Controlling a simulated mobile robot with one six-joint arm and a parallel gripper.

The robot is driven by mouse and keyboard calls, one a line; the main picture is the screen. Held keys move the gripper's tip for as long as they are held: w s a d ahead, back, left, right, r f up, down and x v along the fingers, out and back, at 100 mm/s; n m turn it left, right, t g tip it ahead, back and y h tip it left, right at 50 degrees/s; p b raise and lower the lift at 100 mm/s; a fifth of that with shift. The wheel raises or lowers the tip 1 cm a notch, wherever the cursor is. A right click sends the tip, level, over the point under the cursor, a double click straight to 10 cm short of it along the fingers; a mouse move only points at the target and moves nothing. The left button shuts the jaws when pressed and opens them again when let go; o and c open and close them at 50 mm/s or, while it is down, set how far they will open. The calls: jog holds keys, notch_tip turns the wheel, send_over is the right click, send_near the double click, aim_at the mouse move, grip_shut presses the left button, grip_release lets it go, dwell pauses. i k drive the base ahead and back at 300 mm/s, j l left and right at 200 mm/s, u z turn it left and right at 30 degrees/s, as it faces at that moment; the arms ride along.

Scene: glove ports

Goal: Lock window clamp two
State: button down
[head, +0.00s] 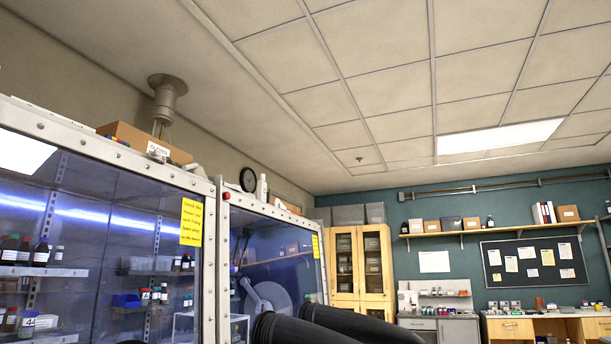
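The glove box window (95,215) is a large clear pane in a pale metal frame at the left of the head view. A second window (275,255) stands to its right, with its own frame. Small round bolts dot the top frame (100,145). A tiny red mark (227,196) shows near the frame corner between the windows; I cannot tell what it is. I cannot make out any window clamp or its number. My gripper is not in view.
Two black ribbed sleeves (360,322) stick out from the second window at bottom centre. Bottles (41,252) stand on shelves behind the first pane. A cardboard box (140,140) lies on top. Wooden cabinets (361,268) and a desk (560,325) line the back.

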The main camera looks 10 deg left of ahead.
aim_at(157, 154)
jog(key=i+l+u, duration=0.2)
jog(key=i+l, duration=0.4)
jog(key=i, duration=0.35)
jog(key=i+l+u, duration=0.2)
jog(key=i+l, duration=0.55)
jog(key=i, duration=0.15)
